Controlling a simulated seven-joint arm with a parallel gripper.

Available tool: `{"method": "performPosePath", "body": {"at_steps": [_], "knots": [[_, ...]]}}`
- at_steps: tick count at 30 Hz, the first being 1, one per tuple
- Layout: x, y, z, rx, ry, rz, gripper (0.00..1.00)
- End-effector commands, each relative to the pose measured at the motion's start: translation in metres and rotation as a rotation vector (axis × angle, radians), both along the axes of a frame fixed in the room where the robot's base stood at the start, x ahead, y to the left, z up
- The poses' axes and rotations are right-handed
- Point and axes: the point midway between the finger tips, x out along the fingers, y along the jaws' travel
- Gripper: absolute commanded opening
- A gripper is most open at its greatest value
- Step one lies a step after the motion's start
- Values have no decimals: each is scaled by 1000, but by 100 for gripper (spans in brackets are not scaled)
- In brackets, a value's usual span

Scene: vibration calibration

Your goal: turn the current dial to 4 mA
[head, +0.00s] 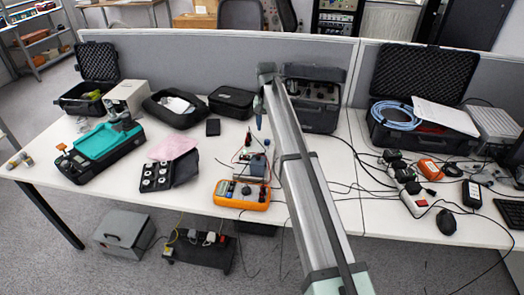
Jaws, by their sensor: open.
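An orange handheld meter (242,195) lies near the front edge of the white table, with dark round knobs or plugs on its face. A black instrument case (314,104) with small controls on its panel stands at the back. I cannot tell which of these carries the current dial, and no scale or marking is readable. My gripper (258,124) hangs pointing down from my arm, in front of and left of the black instrument case in the picture. It looks apart from everything. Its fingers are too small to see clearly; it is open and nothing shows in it.
My arm hides part of the table's middle. A small grey unit (258,167) with cables stands behind the meter. A teal-and-black tool case (100,150) and black tray (156,178) lie left. A power strip (411,194) and loose cables clutter the right. A grey partition (200,58) bounds the back.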

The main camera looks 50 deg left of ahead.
Motion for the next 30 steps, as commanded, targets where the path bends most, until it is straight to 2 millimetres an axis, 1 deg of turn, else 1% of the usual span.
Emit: {"method": "performPosePath", "body": {"at_steps": [1,3,5,8,11,24,30], "knots": [[-8,10,5,8,9,0,56],[-15,15,7,16,16,-2,56],[-17,17,6,18,19,-4,56],[-18,17,-3,17,20,-4,56],[-18,16,-16,16,20,-4,56],[-17,16,-92,16,19,-3,56],[-17,16,-116,17,18,-3,56]]}}
